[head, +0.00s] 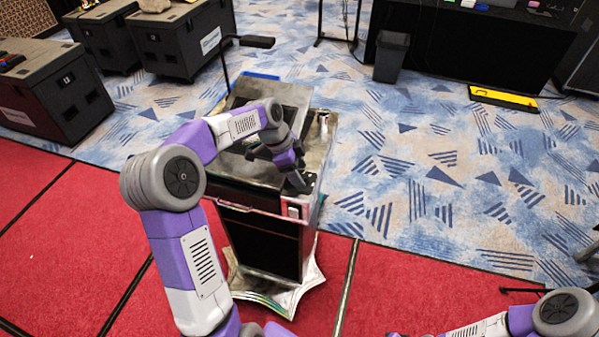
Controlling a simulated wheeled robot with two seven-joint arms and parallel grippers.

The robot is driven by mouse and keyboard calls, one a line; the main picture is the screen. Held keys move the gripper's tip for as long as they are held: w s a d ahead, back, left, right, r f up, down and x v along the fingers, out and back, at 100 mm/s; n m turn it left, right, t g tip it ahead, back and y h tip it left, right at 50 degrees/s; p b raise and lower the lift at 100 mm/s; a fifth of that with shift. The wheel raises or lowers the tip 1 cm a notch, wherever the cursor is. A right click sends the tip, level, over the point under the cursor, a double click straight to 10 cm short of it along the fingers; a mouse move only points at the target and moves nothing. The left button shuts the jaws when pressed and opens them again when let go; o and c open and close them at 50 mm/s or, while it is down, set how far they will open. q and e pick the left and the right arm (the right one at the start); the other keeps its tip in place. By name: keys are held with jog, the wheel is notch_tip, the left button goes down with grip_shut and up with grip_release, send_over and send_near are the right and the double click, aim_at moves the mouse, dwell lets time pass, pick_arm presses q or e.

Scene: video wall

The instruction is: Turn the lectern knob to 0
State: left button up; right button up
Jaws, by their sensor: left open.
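The lectern (262,245) stands in the middle of the head view, with a dark sloped top and a black front. My left arm reaches over it from the left. My left gripper (297,181) points down at the right part of the lectern's top, close to a dark panel there. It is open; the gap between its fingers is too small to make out. I cannot make out the knob or its setting; the gripper may cover it. A small white switch plate (293,211) shows on the lectern's front edge just below the gripper. My right gripper is not in view.
A gooseneck lamp or microphone (257,42) rises from the lectern's back left. Dark cases (52,92) stand at left. A grey bin (391,57) and black table (470,45) are behind. A yellow-black case (503,97) lies on the carpet. Floor right of the lectern is clear.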

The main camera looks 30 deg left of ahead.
pick_arm(q)
jog(key=shift+d+f, duration=0.1)
jog(key=shift+f, duration=0.1)
jog(key=c, duration=1)
